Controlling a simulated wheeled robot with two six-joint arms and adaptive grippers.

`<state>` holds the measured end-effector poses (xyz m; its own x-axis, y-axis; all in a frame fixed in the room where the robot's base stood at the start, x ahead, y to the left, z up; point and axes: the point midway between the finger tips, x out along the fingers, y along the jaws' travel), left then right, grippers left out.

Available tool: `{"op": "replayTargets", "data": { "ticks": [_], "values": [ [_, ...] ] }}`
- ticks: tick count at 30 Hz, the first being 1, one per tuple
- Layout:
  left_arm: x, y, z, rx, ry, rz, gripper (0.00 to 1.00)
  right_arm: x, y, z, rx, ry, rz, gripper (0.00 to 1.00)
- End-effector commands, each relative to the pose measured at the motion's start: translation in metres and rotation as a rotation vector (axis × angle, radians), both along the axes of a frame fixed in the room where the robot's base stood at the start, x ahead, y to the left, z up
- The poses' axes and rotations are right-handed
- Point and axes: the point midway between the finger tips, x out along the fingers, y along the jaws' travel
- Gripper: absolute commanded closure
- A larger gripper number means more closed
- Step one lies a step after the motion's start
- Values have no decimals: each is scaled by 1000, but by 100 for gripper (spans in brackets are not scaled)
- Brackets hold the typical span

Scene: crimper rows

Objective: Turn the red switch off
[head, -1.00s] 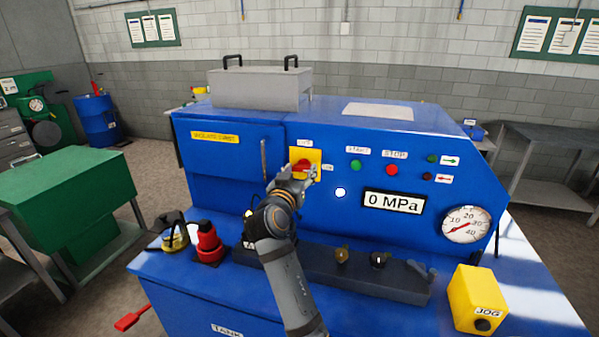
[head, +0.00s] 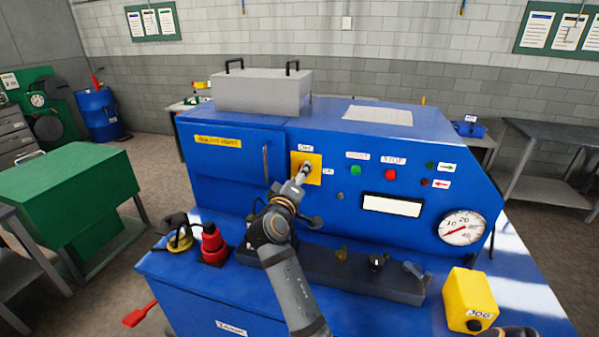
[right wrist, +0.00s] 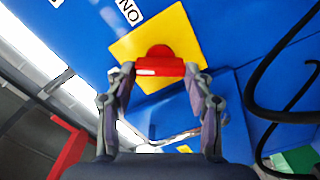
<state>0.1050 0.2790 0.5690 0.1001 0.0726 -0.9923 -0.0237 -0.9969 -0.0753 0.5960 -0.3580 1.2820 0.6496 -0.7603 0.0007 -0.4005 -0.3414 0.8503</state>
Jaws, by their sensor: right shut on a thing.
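The red switch (right wrist: 160,66) sits on a yellow square plate (head: 314,161) on the blue machine's front panel. In the head view my right gripper (head: 301,173) covers most of the switch. In the right wrist view the right gripper (right wrist: 160,76) is shut on the red handle, one finger at each end, with a pale mark on the handle's face. An "OFF" label (head: 305,148) is above the plate, and an "ON" label (head: 327,171) is to its right. The handle's direction is hard to tell in the head view. My left gripper is not in view.
Right of the switch are a green button (head: 355,170), a red button (head: 390,174), a blank display (head: 392,205) and a gauge (head: 462,228). A red device (head: 213,245) and a yellow JOG box (head: 470,300) stand on the ledge. A dark block with knobs (head: 400,287) lies below the panel.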

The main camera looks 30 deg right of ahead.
Motion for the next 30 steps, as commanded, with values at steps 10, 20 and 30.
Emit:
{"op": "replayTargets", "data": {
  "ticks": [10, 20, 30],
  "values": [
    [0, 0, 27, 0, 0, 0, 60, 0, 0, 2, -200, 235, -1, 79],
    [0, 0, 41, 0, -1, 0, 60, 0, 0, 0, -323, 378, -2, 79],
    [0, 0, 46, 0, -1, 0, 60, 0, 0, -1, -370, 431, -1, 79]
  ]
}}
